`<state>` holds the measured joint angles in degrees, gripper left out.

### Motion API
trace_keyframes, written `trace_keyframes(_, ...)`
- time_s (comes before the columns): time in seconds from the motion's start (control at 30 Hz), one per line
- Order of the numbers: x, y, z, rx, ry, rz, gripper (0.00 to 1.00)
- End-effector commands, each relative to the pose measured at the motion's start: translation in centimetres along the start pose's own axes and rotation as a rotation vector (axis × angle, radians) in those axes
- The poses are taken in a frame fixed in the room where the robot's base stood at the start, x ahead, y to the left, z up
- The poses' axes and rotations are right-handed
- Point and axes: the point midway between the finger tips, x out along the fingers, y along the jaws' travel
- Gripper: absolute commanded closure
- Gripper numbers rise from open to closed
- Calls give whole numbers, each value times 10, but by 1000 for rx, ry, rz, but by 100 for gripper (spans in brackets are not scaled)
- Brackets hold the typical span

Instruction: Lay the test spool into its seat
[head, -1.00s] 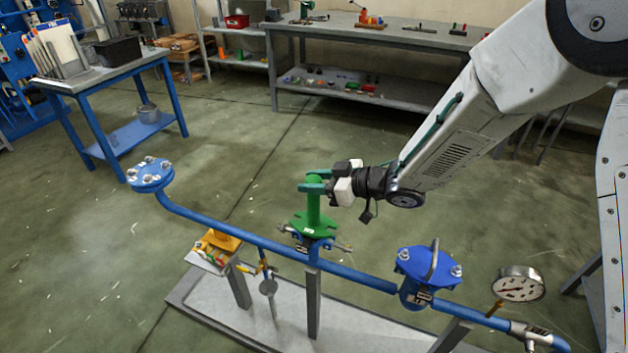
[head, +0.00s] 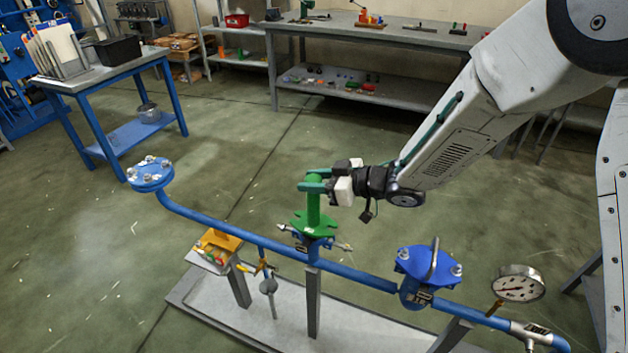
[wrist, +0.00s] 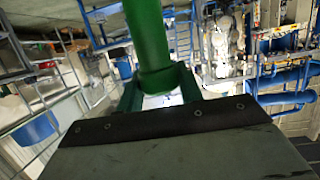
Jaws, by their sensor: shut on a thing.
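The green test spool (head: 314,212) stands upright over the middle of the blue pipe (head: 346,272), with its wide flange low and its narrow stem up. My gripper (head: 314,182) is shut around the upper part of the stem, coming from the right. In the wrist view the green stem (wrist: 149,40) rises between my fingers. The blue seat fitting (head: 308,241) on the pipe is directly under the flange and mostly hidden by it. I cannot tell whether the flange touches the seat or hangs just above it.
A blue bolted flange (head: 150,174) ends the pipe at left. A blue capped fitting (head: 428,270) with a handle and a pressure gauge (head: 518,285) stand at right. A yellow bin (head: 217,245) sits left of the spool. A blue table (head: 100,75) is farther back.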

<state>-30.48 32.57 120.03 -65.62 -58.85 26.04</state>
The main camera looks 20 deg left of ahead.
Motion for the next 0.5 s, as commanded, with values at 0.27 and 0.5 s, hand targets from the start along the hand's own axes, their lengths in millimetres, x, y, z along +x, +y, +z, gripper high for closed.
trace_keyframes(0.27, 0, 0, -1, -2, 3, 0, 100)
trace_keyframes(0.5, 2, 0, 4, -2, 4, 0, 100)
